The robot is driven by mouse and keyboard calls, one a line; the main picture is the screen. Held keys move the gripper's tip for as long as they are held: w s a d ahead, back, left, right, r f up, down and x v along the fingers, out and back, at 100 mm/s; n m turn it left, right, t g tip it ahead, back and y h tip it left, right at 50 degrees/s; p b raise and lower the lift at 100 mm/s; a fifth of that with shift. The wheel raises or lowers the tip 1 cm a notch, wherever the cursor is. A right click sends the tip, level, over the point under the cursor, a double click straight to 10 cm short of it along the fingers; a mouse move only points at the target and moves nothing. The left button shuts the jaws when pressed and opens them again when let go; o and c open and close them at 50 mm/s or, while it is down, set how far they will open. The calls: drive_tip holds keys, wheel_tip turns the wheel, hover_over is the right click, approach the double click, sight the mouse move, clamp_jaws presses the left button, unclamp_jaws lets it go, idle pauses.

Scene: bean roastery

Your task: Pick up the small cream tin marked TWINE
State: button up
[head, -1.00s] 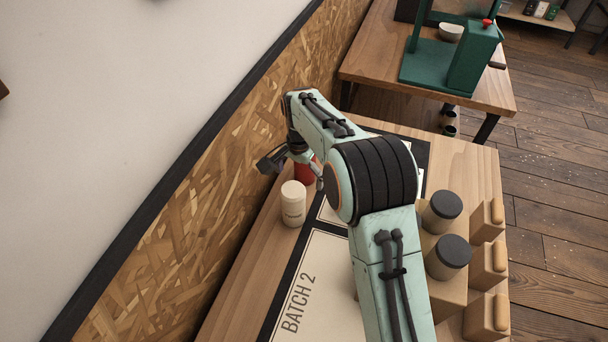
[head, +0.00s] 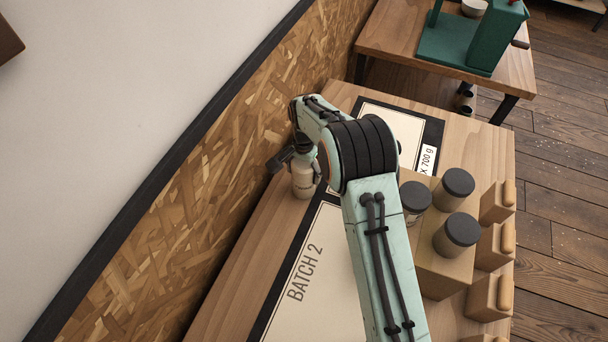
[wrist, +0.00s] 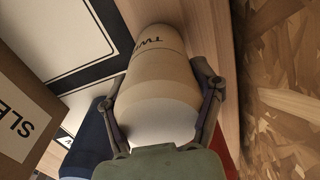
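The small cream tin (head: 303,182) stands upright on the wooden table near the chipboard wall.
Blue (wrist: 88,143) and red (wrist: 230,163) objects show partly beside my gripper. A box lettered "SLE" (wrist: 18,115) is at the left. The chipboard wall (head: 215,170) is close by. The BATCH 2 mat (head: 318,290) is bare where visible.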

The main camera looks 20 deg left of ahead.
drive_tip(key=c, duration=0.5)
drive_tip(key=shift+o, duration=0.2)
